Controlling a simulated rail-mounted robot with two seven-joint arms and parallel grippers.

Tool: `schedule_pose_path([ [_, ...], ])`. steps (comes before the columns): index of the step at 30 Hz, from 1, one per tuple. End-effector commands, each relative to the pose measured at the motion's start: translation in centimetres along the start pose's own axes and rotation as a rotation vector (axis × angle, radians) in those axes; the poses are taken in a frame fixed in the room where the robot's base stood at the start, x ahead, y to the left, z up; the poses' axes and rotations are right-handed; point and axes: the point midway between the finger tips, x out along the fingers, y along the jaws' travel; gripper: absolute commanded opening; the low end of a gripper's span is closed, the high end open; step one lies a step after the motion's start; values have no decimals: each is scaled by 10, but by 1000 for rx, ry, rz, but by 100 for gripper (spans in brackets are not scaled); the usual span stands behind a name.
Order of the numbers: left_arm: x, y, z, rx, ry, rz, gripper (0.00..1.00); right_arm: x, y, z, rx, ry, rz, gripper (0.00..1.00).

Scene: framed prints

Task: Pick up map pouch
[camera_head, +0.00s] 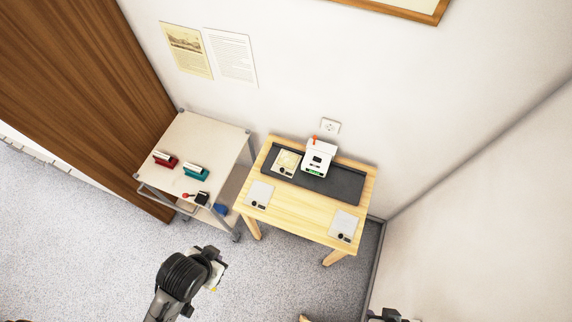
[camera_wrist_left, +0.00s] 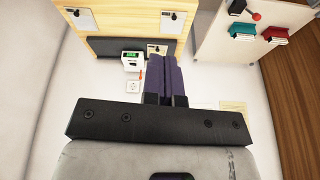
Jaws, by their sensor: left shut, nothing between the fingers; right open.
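The map pouch appears to be the flat, pale yellow pouch (camera_head: 286,163) with a map-like print and a small dark tag, lying on the dark mat (camera_head: 345,187) on the wooden table. It also shows in the left wrist view (camera_wrist_left: 157,49). Two similar grey pouches lie near the table's front edge, one at left (camera_head: 260,194) and one at right (camera_head: 343,225). My left gripper (camera_wrist_left: 167,62) is shut and empty, its purple fingers in the air, apart from the pouches. My right gripper (camera_head: 388,315) is open at the bottom edge of the head view, mostly cut off, away from the table.
A white device (camera_head: 318,157) with an orange top part stands on the mat, close beside the yellow pouch. Left of the table, a cart (camera_head: 212,140) carries a red item (camera_head: 165,160), a teal item (camera_head: 196,171) and a black one (camera_head: 202,198). A wall stands behind the table.

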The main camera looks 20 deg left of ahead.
Motion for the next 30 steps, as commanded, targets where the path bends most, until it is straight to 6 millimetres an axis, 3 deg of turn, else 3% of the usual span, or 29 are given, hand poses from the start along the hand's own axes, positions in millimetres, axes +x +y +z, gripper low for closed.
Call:
schedule_pose_path([
  [11,0,1,0,-4,0,3,0,0,2,0,-8,-1,6,43],
  [27,0,2,0,-5,1,4,50,0,0,0,0,0,0,43],
  [30,0,1,0,-4,1,4,52,0,0,0,2,0,-1,43],
])
